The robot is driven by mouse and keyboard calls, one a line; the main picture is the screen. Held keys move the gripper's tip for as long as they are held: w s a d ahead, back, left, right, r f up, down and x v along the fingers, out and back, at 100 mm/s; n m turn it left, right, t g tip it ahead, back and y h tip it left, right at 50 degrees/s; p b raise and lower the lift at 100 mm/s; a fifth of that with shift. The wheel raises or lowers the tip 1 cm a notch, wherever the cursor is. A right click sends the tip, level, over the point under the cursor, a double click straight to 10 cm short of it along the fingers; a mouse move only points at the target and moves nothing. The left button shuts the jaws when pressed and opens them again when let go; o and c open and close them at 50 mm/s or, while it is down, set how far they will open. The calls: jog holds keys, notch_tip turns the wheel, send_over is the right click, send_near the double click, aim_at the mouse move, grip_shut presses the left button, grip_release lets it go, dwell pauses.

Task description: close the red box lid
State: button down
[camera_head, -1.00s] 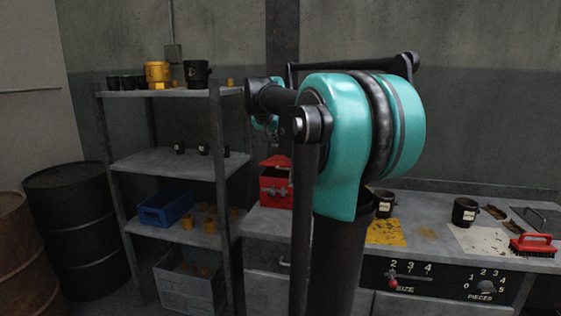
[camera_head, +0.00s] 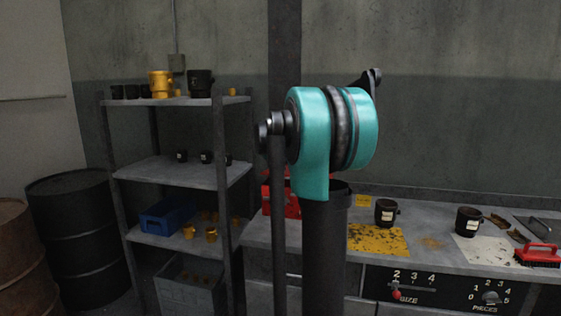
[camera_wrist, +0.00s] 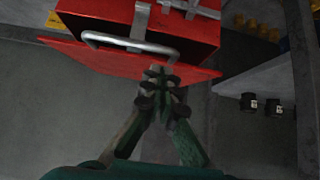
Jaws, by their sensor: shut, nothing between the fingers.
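The red box (camera_head: 285,207) stands at the left end of the workbench, partly hidden behind my arm in the head view. In the wrist view, the red box (camera_wrist: 100,10) fills the top with metal latch parts. A flat red panel, seemingly the lid (camera_wrist: 75,52), spreads below it, with a metal handle (camera_wrist: 130,41) in front. How far the lid stands open is unclear. My gripper (camera_wrist: 155,75) is shut and empty, its fingertips by the panel's lower edge, right of the handle's middle. Contact cannot be told. The gripper is hidden in the head view.
A shelf rack (camera_head: 180,172) with cups and a blue bin (camera_head: 166,214) stands left of the bench. It also shows at right in the wrist view (camera_wrist: 240,85). Dark mugs (camera_head: 386,212) and a red brush (camera_head: 540,255) lie on the bench. Barrels stand far left.

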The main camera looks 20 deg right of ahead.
jog(key=shift+f, duration=0.3)
jog(key=shift+f, duration=0.1)
notch_tip(320, 180, down, 8)
jog(key=s+t, duration=0.1)
jog(key=shift+a+h, duration=0.4)
jog(key=shift+s+r, duration=0.1)
jog(key=shift+r, duration=0.15)
